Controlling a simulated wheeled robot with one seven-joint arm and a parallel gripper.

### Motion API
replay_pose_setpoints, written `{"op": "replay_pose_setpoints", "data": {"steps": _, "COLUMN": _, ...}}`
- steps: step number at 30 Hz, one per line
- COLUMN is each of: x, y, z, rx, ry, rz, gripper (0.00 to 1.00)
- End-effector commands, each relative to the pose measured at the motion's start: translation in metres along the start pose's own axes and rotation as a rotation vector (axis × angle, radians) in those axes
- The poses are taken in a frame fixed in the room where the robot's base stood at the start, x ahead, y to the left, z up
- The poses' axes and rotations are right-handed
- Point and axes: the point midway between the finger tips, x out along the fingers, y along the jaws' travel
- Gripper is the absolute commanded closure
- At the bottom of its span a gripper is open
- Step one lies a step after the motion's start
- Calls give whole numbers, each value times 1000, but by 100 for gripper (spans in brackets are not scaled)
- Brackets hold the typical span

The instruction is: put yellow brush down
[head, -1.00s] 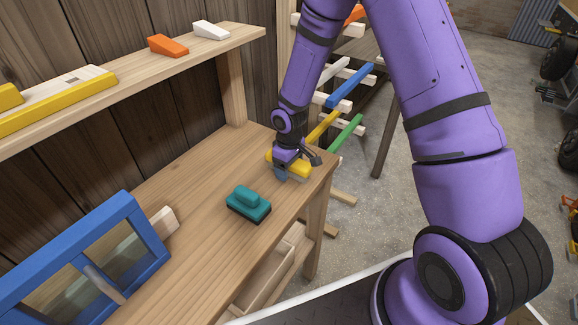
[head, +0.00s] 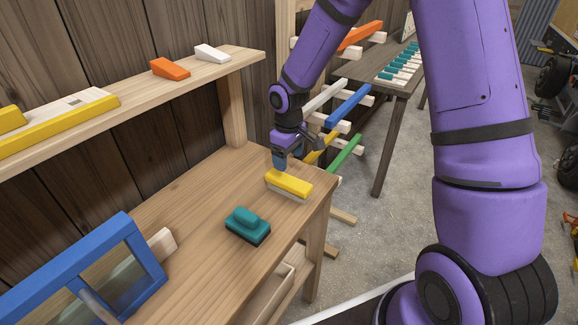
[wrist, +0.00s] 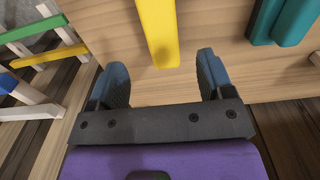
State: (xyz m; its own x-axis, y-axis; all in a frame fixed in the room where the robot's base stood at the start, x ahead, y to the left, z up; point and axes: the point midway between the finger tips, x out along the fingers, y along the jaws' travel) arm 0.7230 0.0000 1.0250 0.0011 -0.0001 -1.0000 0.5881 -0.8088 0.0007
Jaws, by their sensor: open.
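The yellow brush (head: 289,184) lies on the wooden workbench (head: 196,229) near its right end, its pale bristle side down. My gripper (head: 281,163) is just above and behind the brush, open and apart from it. In the wrist view, the two blue-grey fingertips (wrist: 159,82) are spread wide with nothing between them. The yellow brush (wrist: 159,28) shows ahead of them, near the top edge of that view.
A teal brush (head: 247,225) sits on the bench left of the yellow one. A blue-framed window (head: 136,247) is at the bench's left. A shelf (head: 140,104) with orange and white wedges overhangs the back. A rack with coloured bars (head: 347,104) stands beyond.

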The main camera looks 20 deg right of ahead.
Motion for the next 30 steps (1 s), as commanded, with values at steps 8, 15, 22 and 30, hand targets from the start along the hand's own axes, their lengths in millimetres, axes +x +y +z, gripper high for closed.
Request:
{"op": "replay_pose_setpoints", "data": {"steps": 8, "x": -10, "y": 0, "z": 2, "rx": 6, "ry": 2, "rz": 5, "gripper": 26}}
{"op": "replay_pose_setpoints", "data": {"steps": 15, "x": -71, "y": 1, "z": 25, "rx": 77, "ry": 31, "rz": 74, "gripper": 26}}
{"op": "replay_pose_setpoints", "data": {"steps": 22, "x": -144, "y": -8, "z": 67, "rx": 187, "ry": 80, "rz": 145, "gripper": 26}}
{"op": "replay_pose_setpoints", "data": {"steps": 30, "x": -214, "y": -30, "z": 124, "rx": 321, "ry": 163, "rz": 194, "gripper": 26}}
